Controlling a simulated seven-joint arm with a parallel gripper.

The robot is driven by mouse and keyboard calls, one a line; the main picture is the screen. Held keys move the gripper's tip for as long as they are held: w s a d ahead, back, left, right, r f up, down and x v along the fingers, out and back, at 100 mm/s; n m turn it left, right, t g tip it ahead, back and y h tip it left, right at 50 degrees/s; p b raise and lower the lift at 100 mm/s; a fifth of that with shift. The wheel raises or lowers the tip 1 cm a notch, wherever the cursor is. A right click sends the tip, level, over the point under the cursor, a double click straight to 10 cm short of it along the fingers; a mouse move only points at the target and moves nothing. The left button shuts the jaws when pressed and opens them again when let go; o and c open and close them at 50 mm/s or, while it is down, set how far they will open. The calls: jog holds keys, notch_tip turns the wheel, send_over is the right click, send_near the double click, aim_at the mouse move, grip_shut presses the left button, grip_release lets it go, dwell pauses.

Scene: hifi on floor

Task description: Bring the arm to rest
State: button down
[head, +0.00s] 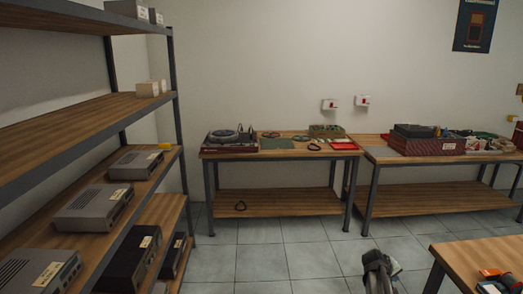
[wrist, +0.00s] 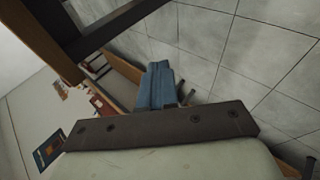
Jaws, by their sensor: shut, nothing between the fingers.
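My gripper (wrist: 160,66) shows in the wrist view as two bluish fingers side by side, closed against each other with nothing between them. They rise from a dark bar with bolts across a pale hand body. Behind them are floor tiles and a nearby dark frame with a wooden edge, with no contact visible. In the head view a dark rounded part, which seems to be my arm, shows at the bottom edge right of centre. I cannot make out the fingers there.
A shelf rack (head: 95,100) with grey hi-fi units stands left. A workbench (head: 280,153) with a turntable (head: 231,138) stands at the back wall. A second bench (head: 420,157) bears a red box (head: 428,146). A table corner (head: 468,258) juts in at lower right. Tiled floor between is clear.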

jog(key=s+a+f+g+y, duration=0.5)
jog(key=s+a+f, duration=1.5)
jog(key=a+f, duration=0.3)
jog(key=s+a+f+g+y, duration=0.1)
jog(key=s+a, duration=0.3)
jog(key=s, duration=0.5)
jog(key=s+a+f+m+g+y, duration=0.1)
jog(key=s+a+f, duration=0.3)
jog(key=s, duration=0.5)
jog(key=s+a+f+g+y, duration=0.1)
jog(key=s+a+f+g, duration=0.2)
jog(key=s, duration=0.6)
jog(key=shift+a+f+m, duration=0.25)
jog(key=shift+a+m, duration=0.15)
jog(key=shift+a, duration=0.7)
